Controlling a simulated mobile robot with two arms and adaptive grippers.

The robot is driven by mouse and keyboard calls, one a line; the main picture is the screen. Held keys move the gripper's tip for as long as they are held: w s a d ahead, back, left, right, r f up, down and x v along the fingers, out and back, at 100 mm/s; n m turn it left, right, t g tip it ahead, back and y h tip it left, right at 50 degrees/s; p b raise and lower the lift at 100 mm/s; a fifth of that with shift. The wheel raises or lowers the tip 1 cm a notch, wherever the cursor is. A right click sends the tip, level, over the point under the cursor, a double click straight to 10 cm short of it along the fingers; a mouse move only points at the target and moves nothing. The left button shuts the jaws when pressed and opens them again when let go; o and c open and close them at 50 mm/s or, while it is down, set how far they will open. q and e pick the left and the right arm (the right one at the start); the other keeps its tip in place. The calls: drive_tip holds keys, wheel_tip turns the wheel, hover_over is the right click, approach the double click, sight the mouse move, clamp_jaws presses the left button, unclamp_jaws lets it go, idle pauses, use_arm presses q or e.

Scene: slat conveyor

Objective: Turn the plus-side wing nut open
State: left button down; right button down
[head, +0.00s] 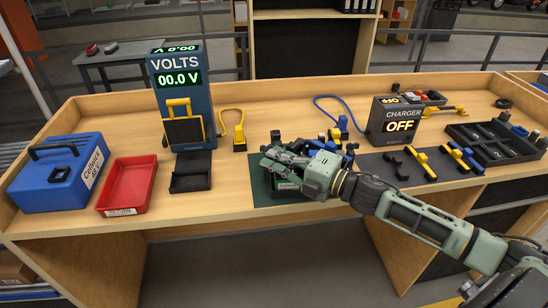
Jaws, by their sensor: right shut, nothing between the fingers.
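My right gripper (272,158) comes in from the right over the green mat (262,190) in the middle of the bench. Its fingers are shut with nothing between them. A dark block-like unit (288,190) with a small label sits on the mat under the gripper, which hides much of its top. Blue and yellow parts (322,142) show just behind the gripper. I cannot make out the plus-side wing nut; the gripper may cover it. My left gripper is not in view.
A blue case (60,185), a red tray (130,185) and a voltmeter (180,85) reading 00.0 V stand left. A charger (398,118) reading OFF, yellow-and-blue tools (420,163) and a black tray (497,145) are right.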

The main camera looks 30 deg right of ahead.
drive_tip(key=shift+d+f, duration=0.2)
drive_tip(key=shift+d, duration=0.05)
drive_tip(key=shift+s+d+f, duration=0.1)
drive_tip(key=shift+s+d, duration=0.2)
drive_tip(key=shift+s, duration=0.15)
drive_tip(key=v, duration=0.3)
drive_tip(key=shift+s+d, duration=0.2)
drive_tip(key=shift+s, duration=0.15)
drive_tip(key=shift+r+v, duration=0.15)
drive_tip(key=shift+v, duration=0.6)
drive_tip(key=shift+r+v, duration=0.1)
drive_tip(key=shift+v, duration=0.7)
drive_tip(key=shift+a, duration=0.1)
